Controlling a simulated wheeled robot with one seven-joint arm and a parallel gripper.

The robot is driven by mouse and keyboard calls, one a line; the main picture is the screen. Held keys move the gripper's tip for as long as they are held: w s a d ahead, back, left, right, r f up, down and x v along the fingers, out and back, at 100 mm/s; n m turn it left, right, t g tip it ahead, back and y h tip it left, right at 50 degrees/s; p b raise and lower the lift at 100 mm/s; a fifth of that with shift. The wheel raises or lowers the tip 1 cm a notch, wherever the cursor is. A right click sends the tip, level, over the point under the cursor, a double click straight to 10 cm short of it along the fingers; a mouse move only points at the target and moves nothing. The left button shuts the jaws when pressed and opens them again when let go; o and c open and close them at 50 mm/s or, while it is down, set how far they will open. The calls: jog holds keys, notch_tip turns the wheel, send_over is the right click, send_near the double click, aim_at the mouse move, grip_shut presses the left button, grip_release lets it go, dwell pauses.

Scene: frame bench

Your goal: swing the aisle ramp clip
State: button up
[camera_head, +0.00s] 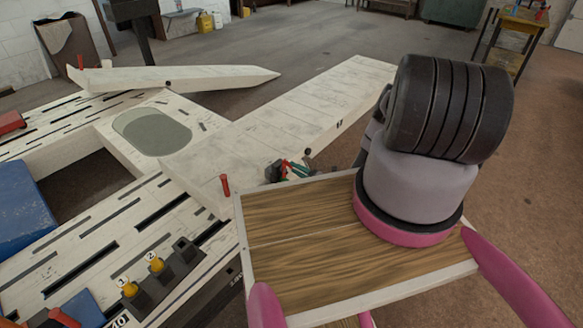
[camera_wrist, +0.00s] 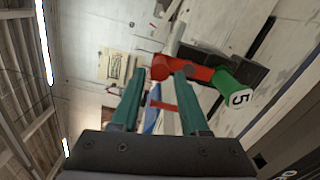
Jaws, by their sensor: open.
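A clip with a red arm (camera_wrist: 200,76), a black body (camera_wrist: 225,62) and a green end cap (camera_wrist: 237,93) marked 5 shows in the wrist view. My gripper (camera_wrist: 160,74) is open, with its two green fingers spread. The red arm lies at the fingertips, partly behind them; I cannot tell whether they touch it. In the head view my gripper (camera_head: 291,168) is small, beside the right edge of the pale ramp (camera_head: 290,110). Red and green parts show there, too small to separate clearly.
A slotted pale bench (camera_head: 75,240) fills the left, with yellow knobs (camera_head: 142,276) marked 1 and 2 and a red peg (camera_head: 225,184). A second pale ramp (camera_head: 180,76) lies behind. A blue block (camera_head: 25,207) is at far left. Open floor (camera_head: 330,40) lies beyond.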

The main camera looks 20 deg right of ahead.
jog(key=v, duration=0.7)
jog(key=shift+s, duration=0.25)
jog(key=shift+d+r, duration=0.1)
jog(key=shift+d, duration=0.1)
jog(key=w+a+r+n+g+y, duration=0.15)
jog(key=r+n+g, duration=0.4)
jog(key=r, duration=0.85)
jog(key=w+a+r+n+g, duration=0.1)
jog(key=w+r+n+g, duration=0.15)
jog(key=r+n, duration=0.85)
jog(key=w+a+r+n+g+y, duration=0.15)
jog(key=r+n+g, duration=0.4)
jog(key=r, duration=1.05)
jog(key=s+a+r+n+h, duration=0.25)
jog(key=s+r+n, duration=0.3)
jog(key=r, duration=0.35)
jog(key=s+a+r+n+h, duration=0.1)
jog(key=s+r+n+h, duration=0.4)
jog(key=r, duration=0.5)
jog(key=s+d+r+n+t+h, duration=0.1)
jog(key=s+r+n+t+h, duration=0.1)
jog(key=s, duration=0.7)
jog(key=s+d+r+n+t+h, duration=0.1)
jog(key=s+r+n+t, duration=0.3)
jog(key=s+r, duration=0.5)
jog(key=shift+s+d+r+n+h, duration=0.15)
jog(key=shift+d+r+n+h, duration=0.15)
jog(key=shift+n+h, duration=0.45)
